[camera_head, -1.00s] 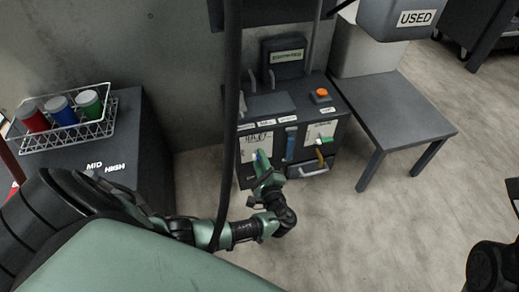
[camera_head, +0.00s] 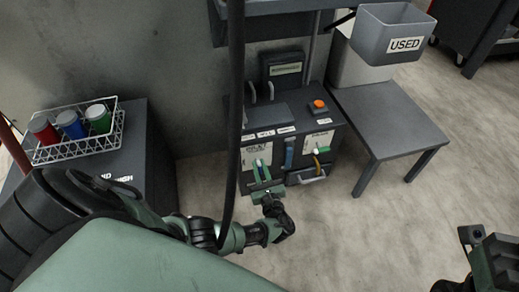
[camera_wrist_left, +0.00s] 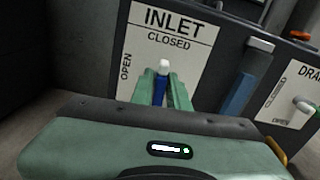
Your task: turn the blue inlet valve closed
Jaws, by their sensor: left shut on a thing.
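The blue inlet valve handle (camera_wrist_left: 160,88) has a white tip and stands in front of the white INLET plate (camera_wrist_left: 172,30). Its tip points up toward the word CLOSED; OPEN is printed on the left of the plate. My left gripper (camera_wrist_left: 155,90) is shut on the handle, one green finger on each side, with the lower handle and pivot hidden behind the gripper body. In the head view, my left gripper (camera_head: 262,174) is at the front of the dark machine. Part of my right arm shows at the lower right; its fingers cannot be made out.
To the right are a blue lever (camera_wrist_left: 243,80) and the drain valve handle (camera_wrist_left: 303,110), with a white tip. An orange button (camera_head: 319,104) is on the machine's top. A dark table (camera_head: 385,115) holds the USED bin (camera_head: 392,32). A wire rack (camera_head: 75,148) with jars stands left.

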